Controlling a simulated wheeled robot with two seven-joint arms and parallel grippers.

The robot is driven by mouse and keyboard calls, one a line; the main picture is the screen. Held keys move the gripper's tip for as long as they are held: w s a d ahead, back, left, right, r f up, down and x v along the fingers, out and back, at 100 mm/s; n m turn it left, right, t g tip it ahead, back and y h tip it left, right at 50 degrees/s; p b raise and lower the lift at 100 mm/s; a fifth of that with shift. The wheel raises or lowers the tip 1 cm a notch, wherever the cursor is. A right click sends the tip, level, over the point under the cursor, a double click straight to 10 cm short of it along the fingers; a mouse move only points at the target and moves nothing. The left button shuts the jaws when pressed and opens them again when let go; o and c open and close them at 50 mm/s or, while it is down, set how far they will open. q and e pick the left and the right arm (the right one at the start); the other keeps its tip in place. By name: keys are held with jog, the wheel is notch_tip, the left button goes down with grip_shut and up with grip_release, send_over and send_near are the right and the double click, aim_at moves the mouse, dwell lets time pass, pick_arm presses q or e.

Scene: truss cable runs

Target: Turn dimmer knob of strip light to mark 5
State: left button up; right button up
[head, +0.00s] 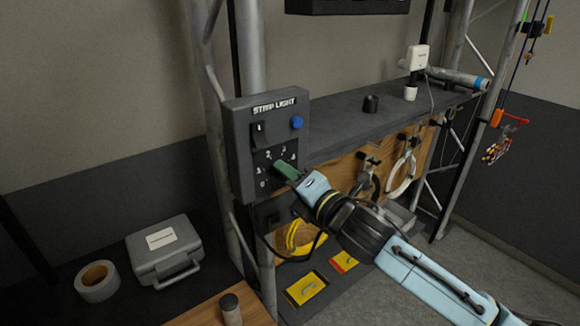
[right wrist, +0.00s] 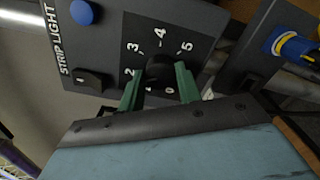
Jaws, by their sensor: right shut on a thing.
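The grey strip light control box (head: 235,150) is fixed to the truss upright, and its panel also shows in the right wrist view (right wrist: 110,45). The black dimmer knob (right wrist: 160,67) sits inside a ring of white marks 0 to 5. My right gripper (right wrist: 159,86) has its green fingers on either side of the knob and is shut on it. In the head view my right gripper (head: 285,171) covers the knob. I cannot tell which mark the knob points to. My left gripper is not in view.
The box also carries a blue button (head: 297,123) and a black rocker switch (head: 259,132). A grey shelf (head: 340,130) runs behind my right arm, with hanging cables below. A grey case (head: 163,250) and a tape roll (head: 97,281) lie lower left.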

jog(key=m+p, duration=0.6)
jog(key=m, duration=0.9)
jog(key=m+p, duration=0.6)
jog(key=m, duration=0.9)
jog(key=shift+s+a+f+m, duration=0.1)
jog(key=shift+a+f+m, duration=0.05)
jog(key=shift+m, duration=0.15)
jog(key=o, duration=1)
